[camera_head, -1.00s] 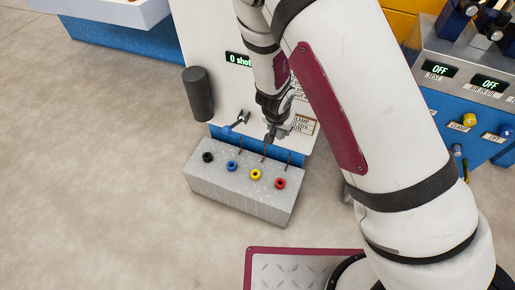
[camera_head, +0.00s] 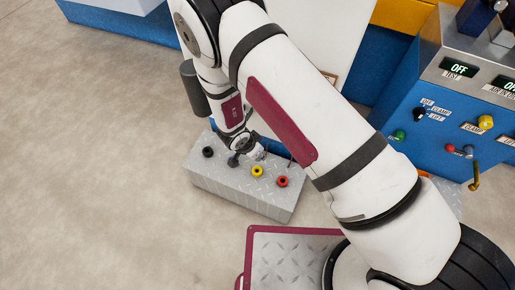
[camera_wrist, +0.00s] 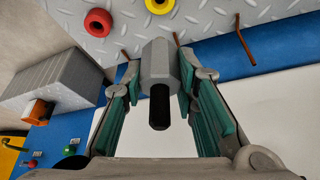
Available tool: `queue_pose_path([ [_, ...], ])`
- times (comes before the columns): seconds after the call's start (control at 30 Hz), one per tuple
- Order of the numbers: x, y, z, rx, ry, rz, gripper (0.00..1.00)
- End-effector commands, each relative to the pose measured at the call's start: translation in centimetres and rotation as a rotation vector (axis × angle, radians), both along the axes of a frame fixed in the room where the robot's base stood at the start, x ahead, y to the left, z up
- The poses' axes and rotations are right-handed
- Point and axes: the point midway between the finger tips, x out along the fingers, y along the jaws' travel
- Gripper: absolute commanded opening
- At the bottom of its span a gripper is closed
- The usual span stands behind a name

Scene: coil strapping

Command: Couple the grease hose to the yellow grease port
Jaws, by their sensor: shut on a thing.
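The yellow grease port (camera_head: 257,171) is a ring on top of a grey tread-plate block (camera_head: 236,198). It also shows at the top edge of the wrist view (camera_wrist: 159,4). My gripper (camera_wrist: 160,75) is shut on the grease hose's grey hexagonal coupler (camera_wrist: 160,60), with a black section (camera_wrist: 160,108) extending below it in the wrist view. In the head view my gripper (camera_head: 243,157) is over the block, just left of the yellow port and apart from it. It covers the place of the blue port.
A red port (camera_head: 282,181) is right of the yellow one, and a black port (camera_head: 208,152) is at the left. Thin brown rods (camera_wrist: 245,47) stand by the block's back edge. A blue control panel (camera_head: 425,140) with knobs is at the right. The floor at left is clear.

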Motion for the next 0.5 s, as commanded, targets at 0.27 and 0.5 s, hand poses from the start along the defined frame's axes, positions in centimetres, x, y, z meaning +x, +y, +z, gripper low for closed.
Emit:
queue_pose_path([
  [0.27,-0.75,0.23,-0.97,0.002,-0.002,-0.025,0.0],
  [0.5,-0.75,0.22,-0.93,0.001,-0.001,-0.024,0.0],
])
